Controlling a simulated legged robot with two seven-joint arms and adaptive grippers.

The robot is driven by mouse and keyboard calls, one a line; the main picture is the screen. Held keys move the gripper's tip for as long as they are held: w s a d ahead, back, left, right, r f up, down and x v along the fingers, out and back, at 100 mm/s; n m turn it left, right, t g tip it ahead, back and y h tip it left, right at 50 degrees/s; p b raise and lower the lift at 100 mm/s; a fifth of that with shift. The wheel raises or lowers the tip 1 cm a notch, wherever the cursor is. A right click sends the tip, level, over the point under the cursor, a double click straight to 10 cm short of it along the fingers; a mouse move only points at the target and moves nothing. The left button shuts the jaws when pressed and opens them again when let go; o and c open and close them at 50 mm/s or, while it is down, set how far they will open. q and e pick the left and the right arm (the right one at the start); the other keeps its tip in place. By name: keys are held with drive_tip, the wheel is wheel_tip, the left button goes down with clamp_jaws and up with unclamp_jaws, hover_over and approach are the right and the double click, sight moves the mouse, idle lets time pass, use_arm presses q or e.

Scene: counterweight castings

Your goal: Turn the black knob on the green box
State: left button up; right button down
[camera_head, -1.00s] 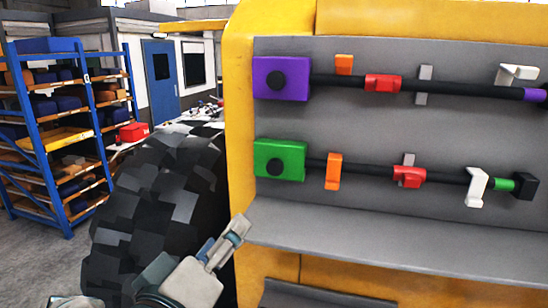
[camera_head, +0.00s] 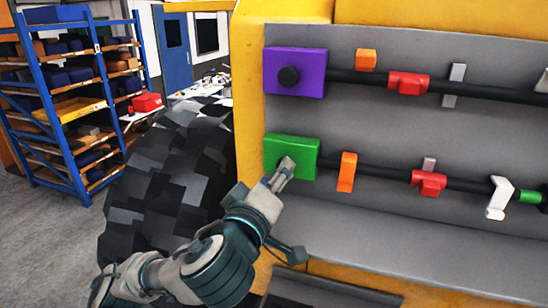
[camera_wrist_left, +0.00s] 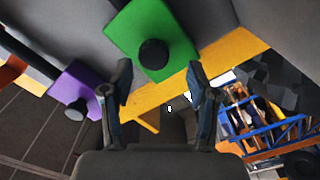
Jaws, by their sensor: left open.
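The green box (camera_head: 306,145) is fixed to the grey panel at the left end of the lower black hose. Its black knob is largely hidden behind my left gripper (camera_head: 282,174) in the head view. In the left wrist view the black knob (camera_wrist_left: 153,54) shows whole on the face of the green box (camera_wrist_left: 130,27). My left gripper (camera_wrist_left: 160,82) is open and empty, its two fingers apart on either side of the knob's line. The knob appears just beyond the fingertips; I cannot tell whether they touch it. My right gripper is not in view.
A purple box (camera_head: 309,70) with a black knob sits above the green one. An orange clip (camera_head: 347,172) and a red clamp (camera_head: 429,183) hold the lower hose. A grey ledge (camera_head: 380,245) juts out below. A large black tyre (camera_head: 165,180) stands at left.

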sight(298, 162)
use_arm(q)
drive_tip(key=d, duration=0.1)
drive_tip(key=w+d, duration=0.1)
drive_tip(key=w+d+p, duration=0.1)
drive_tip(key=shift+d+r, duration=0.15)
drive_tip(key=shift+d, duration=0.25)
drive_tip(key=shift+w, duration=0.25)
drive_tip(key=a, duration=0.3)
drive_tip(key=shift+w, duration=0.35)
drive_tip(key=shift+a+f, duration=0.2)
drive_tip(key=c, duration=0.8)
drive_tip(key=shift+s+d, duration=0.15)
drive_tip(key=shift+d, duration=0.15)
clamp_jaws()
drive_tip(key=shift+s+d+f, duration=0.1)
drive_tip(key=shift+d+f, duration=0.05)
drive_tip(key=shift+d, duration=0.2)
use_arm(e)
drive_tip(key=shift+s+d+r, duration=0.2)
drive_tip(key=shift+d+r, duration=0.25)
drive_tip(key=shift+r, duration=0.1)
